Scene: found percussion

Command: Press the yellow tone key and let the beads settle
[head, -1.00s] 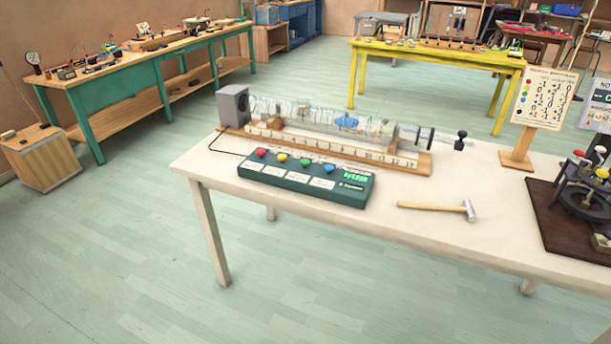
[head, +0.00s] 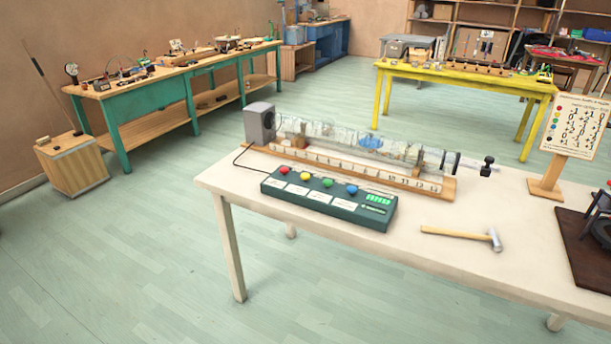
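A dark green control box (head: 340,204) lies near the front edge of the white table. On its top are red, yellow, green and blue round keys in a row. The yellow tone key (head: 305,176) is second from the left. A lit green display (head: 377,199) shows at the box's right end. Behind it a clear tube (head: 345,141) lies on a wooden base with a numbered scale (head: 350,166), with a grey speaker box (head: 260,122) at its left end. Beads inside the tube are too small to make out. Neither gripper is in view.
A hammer (head: 462,235) lies on the white table (head: 420,265), right of the control box. A chart on a stand (head: 573,127) and a dark board (head: 582,245) are at the right. Open floor lies left of the table; green and yellow benches stand behind.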

